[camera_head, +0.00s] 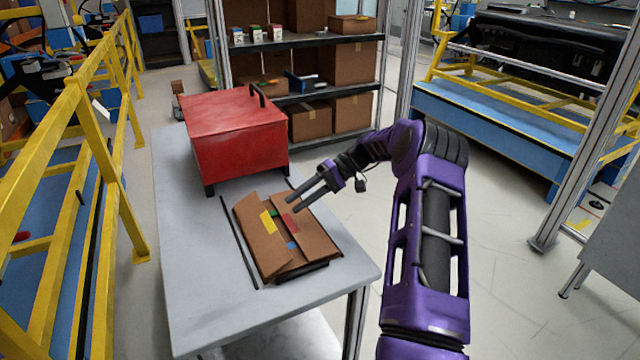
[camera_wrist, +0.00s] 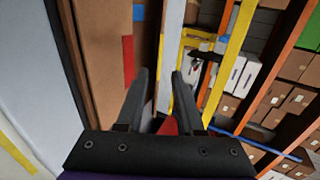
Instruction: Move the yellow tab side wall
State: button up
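A brown cardboard box (camera_head: 258,246) lies on the grey table with its flaps spread. The yellow tab (camera_head: 268,221) is on its left flap wall. In the wrist view the fingers (camera_wrist: 164,72) point past the box, whose cardboard (camera_wrist: 98,60) and red tab (camera_wrist: 129,60) are at left.
A red case (camera_head: 235,145) with a black handle stands behind the box on the table (camera_head: 190,290). Black shelves (camera_head: 305,95) with cartons are behind. A yellow railing (camera_head: 100,140) runs along the left. The table's front left is clear.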

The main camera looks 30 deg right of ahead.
jog(key=v, duration=0.7)
jog(key=shift+a+r, duration=0.1)
jog(key=shift+r, duration=0.05)
jog(key=c, duration=0.3)
jog(key=a+r+n+h, duration=0.1)
jog(key=a+n, duration=0.1)
jog(key=n, duration=0.1)
jog(key=a+r+n+h+p, duration=0.1)
jog(key=a+r+n+h, duration=0.1)
jog(key=a+n, duration=0.1)
jog(key=w+a+r+n+h+p, duration=0.1)
jog(key=a+r+n, duration=0.1)
jog(key=shift+a+n+g+h, duration=0.2)
jog(key=shift+n+g+h, duration=0.1)
jog(key=shift+n+g, duration=0.1)
grip_shut()
jog(key=a+r+n+h, duration=0.4)
jog(key=a+n, duration=0.1)
jog(key=n, duration=0.4)
send_over(264, 224)
jog(key=shift+t, duration=0.4)
notch_tip(264, 224, down, 9)
jog(key=shift+a+b, duration=0.15)
jog(key=shift+b, duration=0.2)
jog(key=f, duration=0.1)
jog(key=d+f, duration=0.1)
jog(key=f, duration=0.1)
jog(key=shift+d, duration=0.1)
jog(key=shift+d+f, duration=0.2)
jog(key=shift+f, duration=0.25)
